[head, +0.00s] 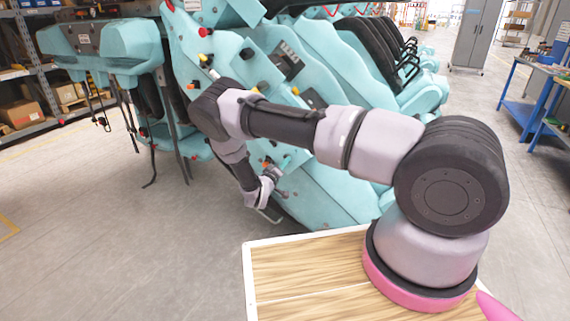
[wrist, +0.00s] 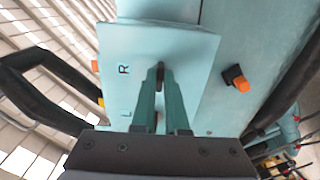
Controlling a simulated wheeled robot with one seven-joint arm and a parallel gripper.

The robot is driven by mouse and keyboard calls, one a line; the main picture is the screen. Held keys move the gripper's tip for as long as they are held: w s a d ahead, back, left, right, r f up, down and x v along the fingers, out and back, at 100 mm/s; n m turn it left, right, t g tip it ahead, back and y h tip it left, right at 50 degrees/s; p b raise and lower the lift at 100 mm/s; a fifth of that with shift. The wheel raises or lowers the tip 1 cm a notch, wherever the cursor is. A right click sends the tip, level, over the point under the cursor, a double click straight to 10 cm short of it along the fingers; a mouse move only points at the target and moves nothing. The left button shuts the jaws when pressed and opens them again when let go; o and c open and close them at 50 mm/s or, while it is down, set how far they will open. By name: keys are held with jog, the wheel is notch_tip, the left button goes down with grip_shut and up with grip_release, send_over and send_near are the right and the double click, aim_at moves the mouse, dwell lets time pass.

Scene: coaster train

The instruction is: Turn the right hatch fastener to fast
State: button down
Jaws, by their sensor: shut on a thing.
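My gripper (wrist: 161,82) reaches a light teal panel (wrist: 195,50) in the wrist view, its two dark green fingers close together. They are shut on a small dark fastener (wrist: 160,68), which lies roughly in line with the fingers. Most of the fastener is hidden between the fingertips, so its exact turn is hard to read. In the head view my gripper (head: 279,168) is at the lower side of the teal coaster train (head: 335,190); the fastener cannot be made out there.
A black knob with an orange end (wrist: 237,80) sticks out right of the fingers in the wrist view. Dark curved bars (wrist: 35,75) pass at the left. A wooden-topped surface (head: 300,270) lies below my arm in the head view. Open floor (head: 120,240) is at the left.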

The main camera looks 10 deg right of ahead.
dwell(0.4)
jog(key=c, duration=0.9)
grip_release()
jog(key=shift+c, duration=0.2)
jog(key=v, duration=1.1)
jog(key=shift+d, duration=0.1)
